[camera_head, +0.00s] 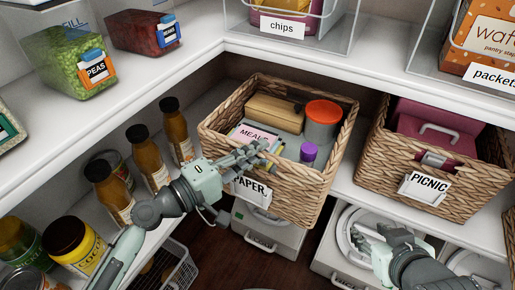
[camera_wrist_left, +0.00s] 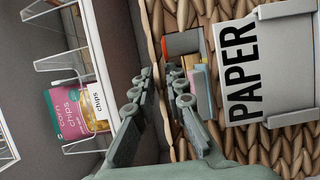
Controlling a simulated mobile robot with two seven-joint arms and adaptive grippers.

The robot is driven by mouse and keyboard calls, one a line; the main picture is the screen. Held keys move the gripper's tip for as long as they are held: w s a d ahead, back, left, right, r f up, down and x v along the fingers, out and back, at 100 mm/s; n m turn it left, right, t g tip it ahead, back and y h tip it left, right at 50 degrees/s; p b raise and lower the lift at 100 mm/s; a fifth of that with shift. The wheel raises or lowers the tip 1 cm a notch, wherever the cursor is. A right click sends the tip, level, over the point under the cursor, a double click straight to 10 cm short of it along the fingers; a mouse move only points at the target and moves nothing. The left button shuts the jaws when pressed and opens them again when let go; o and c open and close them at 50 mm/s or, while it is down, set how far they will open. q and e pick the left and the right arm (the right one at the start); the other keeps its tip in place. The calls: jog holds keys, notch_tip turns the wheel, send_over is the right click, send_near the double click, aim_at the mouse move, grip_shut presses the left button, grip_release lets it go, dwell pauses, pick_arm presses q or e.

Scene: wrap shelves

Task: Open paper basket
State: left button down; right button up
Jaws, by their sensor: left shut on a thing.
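The paper basket (camera_head: 311,192) is a brown woven basket with a white PAPER label (camera_head: 252,190) on its front. It stands out past the shelf edge, and its open top shows the contents. My left gripper (camera_head: 258,155) comes in from the left over the front wall, just above the label. In the left wrist view its two fingers (camera_wrist_left: 163,88) straddle the basket's rim beside the large PAPER label (camera_wrist_left: 240,72), shut on it. The gripper and wrist hide part of the label in the head view. My right gripper (camera_head: 383,238) is at the lower right, apart from the basket; its finger opening is unclear.
Inside the basket are a wooden box, a red-lidded tub (camera_head: 322,113) and a purple-capped item. A picnic basket (camera_head: 440,150) stands to the right. Bottles and jars (camera_head: 115,195) line the left shelf, near my left arm. Drawers (camera_head: 268,228) sit below.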

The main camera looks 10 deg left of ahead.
pick_arm(q)
jog(key=c, duration=1.5)
grip_release()
jog(key=shift+c, duration=0.2)
jog(key=v, duration=1.2)
